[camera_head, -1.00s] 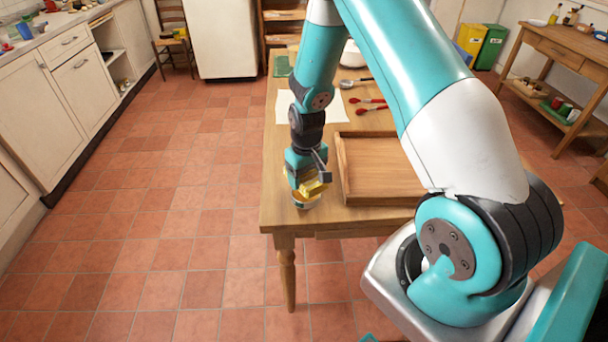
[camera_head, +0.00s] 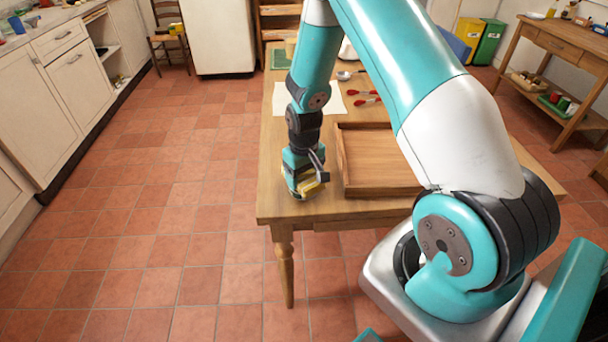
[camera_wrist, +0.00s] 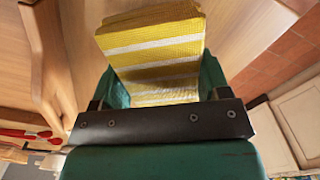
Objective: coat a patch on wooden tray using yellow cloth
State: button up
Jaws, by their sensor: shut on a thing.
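My gripper (camera_head: 306,190) is over the near left corner of the wooden table, shut on the yellow cloth. The yellow cloth (camera_wrist: 155,50) has white stripes and sticks out from between the green fingers in the wrist view; a bit of it shows in the head view (camera_head: 311,186). The wooden tray (camera_head: 378,190) lies on the table just right of my gripper, apart from it. Its inside looks empty where I see it; my arm hides its right part. The tray's wall also shows at the left of the wrist view (camera_wrist: 50,60).
The wooden table (camera_head: 325,210) also bears a white sheet (camera_head: 345,97), red-ended utensils (camera_head: 367,101), a ladle (camera_head: 344,75) and a green mat (camera_head: 281,60) farther back. The table's left and front edges are close to my gripper. Open tiled floor lies to the left.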

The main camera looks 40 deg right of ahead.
jog(key=shift+f+b, duration=0.3)
jog(key=shift+f, duration=0.25)
dwell(1.3)
notch_tip(320, 180, up, 7)
jog(key=p, duration=0.5)
jog(key=shift+p, duration=0.4)
jog(key=s+a+f, duration=0.1)
jog(key=s+a, duration=0.2)
jog(key=a, duration=0.5)
jog(key=shift+s+n, duration=0.4)
jog(key=shift+f, duration=0.1)
